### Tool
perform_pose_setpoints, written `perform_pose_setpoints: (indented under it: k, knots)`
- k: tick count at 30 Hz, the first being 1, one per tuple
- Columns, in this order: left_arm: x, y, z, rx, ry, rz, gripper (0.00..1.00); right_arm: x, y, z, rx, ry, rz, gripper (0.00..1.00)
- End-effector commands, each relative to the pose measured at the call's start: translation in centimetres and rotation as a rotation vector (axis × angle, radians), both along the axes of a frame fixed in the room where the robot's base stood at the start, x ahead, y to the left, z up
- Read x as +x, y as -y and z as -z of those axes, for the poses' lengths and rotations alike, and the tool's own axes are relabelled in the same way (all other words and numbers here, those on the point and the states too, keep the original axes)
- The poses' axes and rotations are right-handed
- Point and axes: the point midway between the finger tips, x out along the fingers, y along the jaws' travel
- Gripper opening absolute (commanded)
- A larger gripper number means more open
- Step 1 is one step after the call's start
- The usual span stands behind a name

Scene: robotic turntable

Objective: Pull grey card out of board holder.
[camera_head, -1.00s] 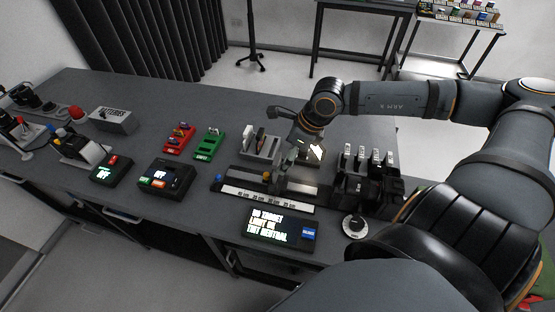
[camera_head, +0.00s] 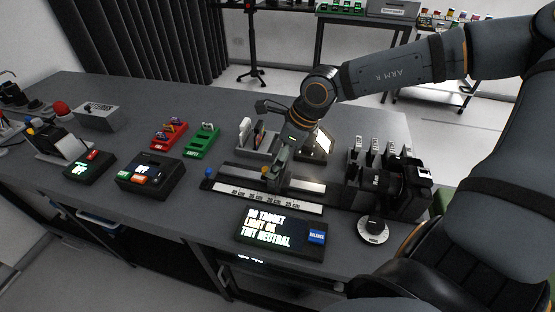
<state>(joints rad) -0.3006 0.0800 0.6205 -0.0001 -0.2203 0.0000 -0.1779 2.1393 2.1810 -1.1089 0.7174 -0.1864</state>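A grey rack (camera_head: 243,153), which looks like the board holder, stands on the dark table behind the ruler rail. A white card (camera_head: 245,129) and a thin brownish-edged card (camera_head: 258,133) stand upright in it. My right gripper (camera_head: 280,181) points down over the rail, just in front of the rack's right side. It hides part of the rack and the rail, and I cannot pick out the grey card for certain. The fingers are small and dark, so I cannot tell whether they are open or hold anything. My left gripper is not in view.
The ruler rail (camera_head: 265,200) lies in front, with a lit display (camera_head: 283,232) before it. Red (camera_head: 168,135) and green (camera_head: 203,140) trays are left of the rack. A lit panel (camera_head: 321,145) is behind the gripper.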

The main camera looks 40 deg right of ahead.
Motion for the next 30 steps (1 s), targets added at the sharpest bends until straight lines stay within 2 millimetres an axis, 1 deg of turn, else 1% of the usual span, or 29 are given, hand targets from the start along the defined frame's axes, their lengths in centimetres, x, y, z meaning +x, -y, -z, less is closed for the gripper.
perform_pose_setpoints:
  k: [7,8,15,17,18,23,30]
  knots:
    - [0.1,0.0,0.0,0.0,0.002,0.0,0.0,0.0,0.0,0.1,0.0,0.001,-0.001,1.0]
    - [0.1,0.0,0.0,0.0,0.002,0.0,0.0,0.0,0.0,0.1,0.0,0.001,-0.001,0.97]
    - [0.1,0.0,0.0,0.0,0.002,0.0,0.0,0.0,0.0,0.1,0.0,0.001,-0.001,0.65]
    - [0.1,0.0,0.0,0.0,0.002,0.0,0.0,0.0,0.0,0.1,0.0,0.001,-0.001,0.57]
    - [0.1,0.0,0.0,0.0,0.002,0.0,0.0,0.0,0.0,0.1,0.0,0.0,-0.001,0.54]
    - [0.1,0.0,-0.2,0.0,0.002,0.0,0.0,0.0,0.0,-0.2,0.0,0.001,-0.001,0.54]
    - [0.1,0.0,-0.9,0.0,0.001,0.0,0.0,0.0,0.0,-1.3,0.0,0.0,-0.001,0.54]
